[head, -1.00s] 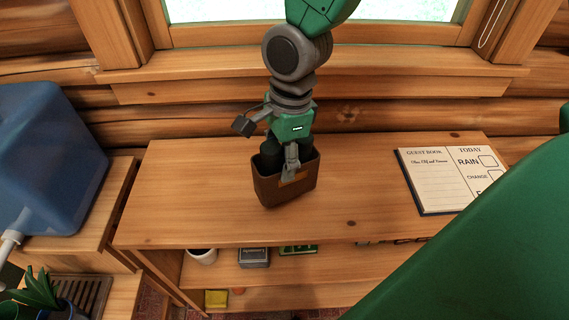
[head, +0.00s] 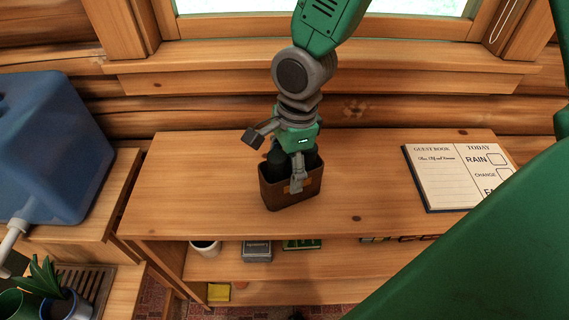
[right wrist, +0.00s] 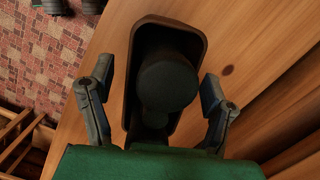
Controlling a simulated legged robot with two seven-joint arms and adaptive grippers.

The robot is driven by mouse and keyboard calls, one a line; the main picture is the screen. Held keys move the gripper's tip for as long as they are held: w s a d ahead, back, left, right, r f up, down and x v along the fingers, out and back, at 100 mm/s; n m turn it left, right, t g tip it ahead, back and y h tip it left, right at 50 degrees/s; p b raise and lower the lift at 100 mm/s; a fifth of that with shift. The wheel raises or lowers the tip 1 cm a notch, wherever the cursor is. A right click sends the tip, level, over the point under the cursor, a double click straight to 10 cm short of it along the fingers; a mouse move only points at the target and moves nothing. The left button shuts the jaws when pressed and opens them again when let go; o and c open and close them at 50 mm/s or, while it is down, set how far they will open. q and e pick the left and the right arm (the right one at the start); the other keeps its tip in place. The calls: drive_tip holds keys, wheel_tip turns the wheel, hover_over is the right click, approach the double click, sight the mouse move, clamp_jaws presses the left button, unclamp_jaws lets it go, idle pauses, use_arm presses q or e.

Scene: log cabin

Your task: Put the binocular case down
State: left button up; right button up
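The brown binocular case (head: 279,199) stands upright on the wooden shelf top (head: 190,190), with dark binoculars (head: 277,160) upright in it. My right gripper (head: 297,182) is above and around the case, with one finger in front of its face by the orange patch. In the right wrist view the gripper (right wrist: 156,88) has its fingers spread on both sides of the case (right wrist: 186,28). A gap shows between the left finger and the rim; the right finger is very close to it. The case's underside is hidden. My left gripper is not in view.
A guest book (head: 450,178) lies at the right of the shelf top. A blue water container (head: 50,150) stands at the left. A mug (head: 205,247) and small boxes (head: 257,251) are on the lower shelf.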

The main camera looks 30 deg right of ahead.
drive_tip(key=r, duration=0.4)
drive_tip(key=d+r+p, duration=0.1)
drive_tip(key=r, duration=0.3)
drive_tip(key=r+p, duration=0.1)
drive_tip(key=r, duration=0.3)
drive_tip(key=shift+s+d, duration=0.15)
drive_tip(key=shift+d, duration=0.15)
